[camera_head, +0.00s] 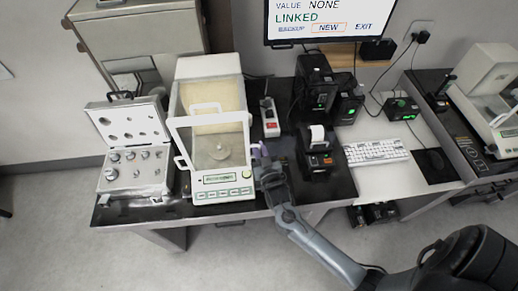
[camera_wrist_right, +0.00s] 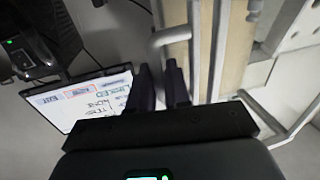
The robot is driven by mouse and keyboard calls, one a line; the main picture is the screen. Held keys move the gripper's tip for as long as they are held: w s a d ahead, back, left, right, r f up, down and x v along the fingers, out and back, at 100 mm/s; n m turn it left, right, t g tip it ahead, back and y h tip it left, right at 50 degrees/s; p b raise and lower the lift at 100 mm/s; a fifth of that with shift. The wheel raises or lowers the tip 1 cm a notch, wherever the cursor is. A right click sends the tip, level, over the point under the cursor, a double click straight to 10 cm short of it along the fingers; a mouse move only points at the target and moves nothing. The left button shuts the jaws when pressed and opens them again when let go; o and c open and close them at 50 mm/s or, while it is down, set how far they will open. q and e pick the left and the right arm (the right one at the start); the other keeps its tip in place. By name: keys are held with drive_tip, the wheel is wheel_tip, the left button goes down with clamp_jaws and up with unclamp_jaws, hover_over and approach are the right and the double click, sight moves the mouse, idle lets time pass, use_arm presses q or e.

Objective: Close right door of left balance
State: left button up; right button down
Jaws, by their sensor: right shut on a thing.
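The left balance (camera_head: 222,190) is a white weighing unit with a glass draft chamber, standing on the dark table at centre left. A round pan shows inside it. My right gripper (camera_head: 262,160) is at the chamber's right side, low near the front. In the right wrist view my gripper's dark fingers (camera_wrist_right: 160,78) are shut on the pale, bent handle (camera_wrist_right: 166,38) of the right door. The fingers hide part of the handle. How far the right door stands open cannot be told. My left gripper is not in view.
An open case of weights (camera_head: 135,170) stands left of the balance. A small printer (camera_head: 318,155) stands close to the right of my gripper. A keyboard (camera_head: 376,151) and a second balance (camera_head: 490,95) are farther right.

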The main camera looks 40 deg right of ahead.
drive_tip(key=shift+s+a+r+p, duration=0.1)
drive_tip(key=shift+s+a+p, duration=0.5)
drive_tip(key=shift+s+p, duration=0.2)
drive_tip(key=c, duration=1.4)
unclamp_jaws()
drive_tip(key=shift+o, duration=0.3)
drive_tip(key=shift+s, duration=0.15)
